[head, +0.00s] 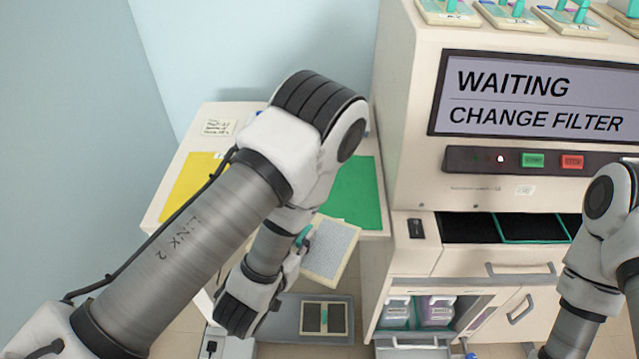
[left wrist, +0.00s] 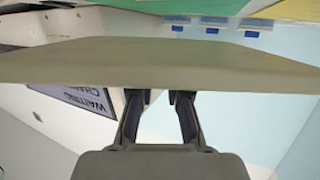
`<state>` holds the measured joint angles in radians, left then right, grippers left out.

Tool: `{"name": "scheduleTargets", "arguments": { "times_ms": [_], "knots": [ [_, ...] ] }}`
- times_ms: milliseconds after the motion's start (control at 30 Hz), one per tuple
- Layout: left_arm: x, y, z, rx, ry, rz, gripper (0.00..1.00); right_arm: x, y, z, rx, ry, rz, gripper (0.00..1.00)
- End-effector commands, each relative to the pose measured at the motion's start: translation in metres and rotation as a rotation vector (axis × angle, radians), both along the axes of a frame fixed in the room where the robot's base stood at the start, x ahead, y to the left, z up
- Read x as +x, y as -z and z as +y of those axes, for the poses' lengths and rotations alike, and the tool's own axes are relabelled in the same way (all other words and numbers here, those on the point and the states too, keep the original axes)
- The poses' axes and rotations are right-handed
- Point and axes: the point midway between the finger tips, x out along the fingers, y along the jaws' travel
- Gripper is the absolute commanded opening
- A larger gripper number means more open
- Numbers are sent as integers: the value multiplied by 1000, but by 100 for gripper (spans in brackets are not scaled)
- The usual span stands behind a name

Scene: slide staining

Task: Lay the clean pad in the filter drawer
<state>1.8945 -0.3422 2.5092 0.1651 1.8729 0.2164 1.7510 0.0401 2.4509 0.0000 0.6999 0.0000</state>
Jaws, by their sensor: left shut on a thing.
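A pad (head: 333,250) with a pale mesh face and a cream frame is in my left gripper (head: 303,238), tilted and clear of the surfaces around it. In the left wrist view the pad (left wrist: 160,62) spans the picture as a wide beige band, with my left gripper's fingers (left wrist: 160,100) at its edge. Low down, a cream-framed piece with dark panels (head: 323,318) lies on a grey surface. I cannot tell whether this is the filter drawer. My right arm shows at the right edge, but its gripper is out of frame.
The machine (head: 410,120) reads WAITING, CHANGE FILTER. Below its screen are dark wells (head: 468,228), closed drawers with handles (head: 495,262) and an open bay with bottles (head: 436,310). A side table carries a yellow mat (head: 190,185) and a green mat (head: 357,195).

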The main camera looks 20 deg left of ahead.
Motion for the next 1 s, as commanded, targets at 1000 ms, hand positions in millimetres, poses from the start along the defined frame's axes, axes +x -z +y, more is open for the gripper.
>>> {"name": "scheduleTargets", "arguments": {
  "times_ms": [1000],
  "knots": [
    [138,50,51,-1,1,-2,0,0,17,0,0,0,0,40]
  ]
}}
